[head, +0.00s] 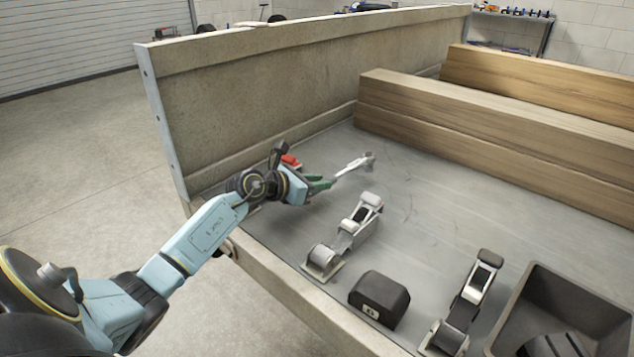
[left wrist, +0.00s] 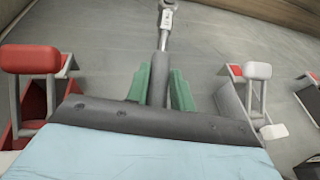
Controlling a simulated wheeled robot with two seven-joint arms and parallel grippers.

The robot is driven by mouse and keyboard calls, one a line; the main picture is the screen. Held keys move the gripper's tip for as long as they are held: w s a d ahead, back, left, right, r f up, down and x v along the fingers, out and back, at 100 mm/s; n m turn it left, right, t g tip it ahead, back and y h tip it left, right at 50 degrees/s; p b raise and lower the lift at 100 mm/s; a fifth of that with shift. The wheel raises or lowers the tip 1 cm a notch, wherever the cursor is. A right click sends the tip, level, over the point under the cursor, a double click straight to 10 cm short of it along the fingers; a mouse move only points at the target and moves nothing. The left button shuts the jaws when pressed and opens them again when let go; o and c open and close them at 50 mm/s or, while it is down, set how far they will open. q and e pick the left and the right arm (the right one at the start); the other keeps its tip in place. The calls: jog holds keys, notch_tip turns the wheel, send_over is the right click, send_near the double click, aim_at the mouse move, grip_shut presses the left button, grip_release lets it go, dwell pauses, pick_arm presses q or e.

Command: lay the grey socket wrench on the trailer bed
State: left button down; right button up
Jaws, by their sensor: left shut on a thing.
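My left gripper (head: 322,184) is over the trailer bed (head: 420,220), its green fingers shut on the grey socket wrench (head: 357,165). In the left wrist view the green fingers (left wrist: 160,88) stand on either side of the wrench's dark handle, and the wrench's pale neck and ring-like end (left wrist: 166,22) point away from the gripper. The wrench is low over the bed or touching it; I cannot tell which. My right gripper is not in view.
A red ratchet strap (left wrist: 35,85) is left of my left gripper, a grey-white one (head: 345,235) right of it. Another ratchet (head: 465,305), a black block (head: 379,297) and a dark bin (head: 530,285) lie nearer. Wooden beams (head: 480,125) lie behind; bare bed stretches between.

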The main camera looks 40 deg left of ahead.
pick_arm(q)
jog(key=shift+f+b, duration=0.85)
jog(key=shift+f, duration=0.5)
dwell(0.3)
jog(key=shift+c, duration=2)
grip_release()
jog(key=shift+f, duration=0.1)
jog(key=shift+o, duration=0.2)
jog(key=o, duration=0.4)
jog(key=shift+c, duration=0.2)
jog(key=p+v, duration=0.4)
jog(key=v, duration=0.8)
jog(key=shift+s+a+r, duration=0.15)
jog(key=shift+s+r, duration=0.15)
jog(key=shift+s, duration=0.35)
